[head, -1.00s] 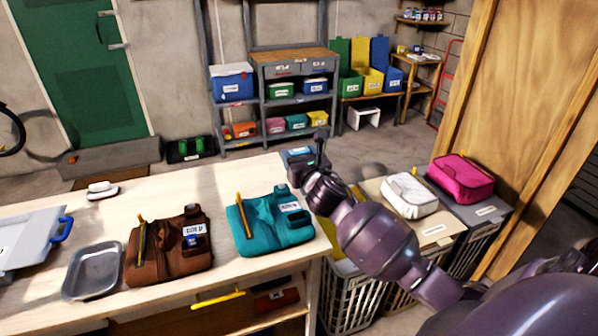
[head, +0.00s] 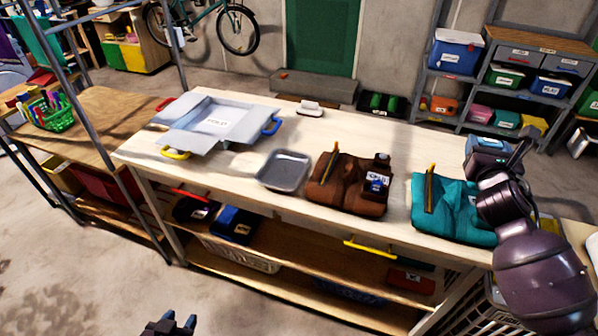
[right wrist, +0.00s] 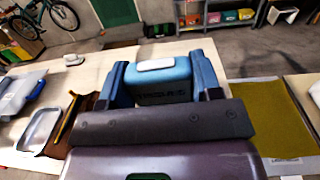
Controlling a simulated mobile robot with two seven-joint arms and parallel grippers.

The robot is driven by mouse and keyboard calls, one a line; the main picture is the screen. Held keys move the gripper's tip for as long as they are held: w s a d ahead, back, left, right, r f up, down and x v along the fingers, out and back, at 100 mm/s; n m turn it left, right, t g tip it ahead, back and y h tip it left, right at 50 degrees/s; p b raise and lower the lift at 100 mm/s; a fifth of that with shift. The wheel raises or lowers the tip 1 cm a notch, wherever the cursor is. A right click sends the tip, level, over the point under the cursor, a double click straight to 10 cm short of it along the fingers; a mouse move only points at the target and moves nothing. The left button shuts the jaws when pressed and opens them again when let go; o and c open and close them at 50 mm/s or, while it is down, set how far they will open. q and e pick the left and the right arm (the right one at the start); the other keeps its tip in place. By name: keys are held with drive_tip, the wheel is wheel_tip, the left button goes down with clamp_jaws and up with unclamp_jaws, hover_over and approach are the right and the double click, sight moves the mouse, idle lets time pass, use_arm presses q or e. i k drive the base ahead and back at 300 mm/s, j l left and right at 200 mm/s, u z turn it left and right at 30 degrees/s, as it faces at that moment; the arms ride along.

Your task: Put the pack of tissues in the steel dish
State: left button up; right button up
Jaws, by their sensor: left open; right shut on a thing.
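The steel dish (head: 284,171) is a shallow grey tray, empty, on the pale workbench left of the brown bag; it also shows in the right wrist view (right wrist: 40,131). My right gripper (head: 487,158) is above the teal bag at the bench's right end. In the right wrist view my right gripper (right wrist: 163,88) is shut on the pack of tissues (right wrist: 160,87), a blue block with a white top patch and dark lettering. The pack of tissues (head: 484,148) is partly hidden in the head view. My left gripper (head: 170,325) is open and empty at the bottom edge, below bench height.
A grey open box (head: 215,118) is left of the dish. A small white item (head: 310,107) lies at the back.

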sight(285, 170)
drive_tip(key=i+j+u, duration=0.15)
drive_tip(key=j, duration=0.2)
drive_tip(key=j+u, duration=0.1)
drive_tip(key=j, duration=0.3)
drive_tip(key=i+j+u, duration=0.25)
drive_tip(key=j, duration=0.4)
drive_tip(key=i, duration=0.05)
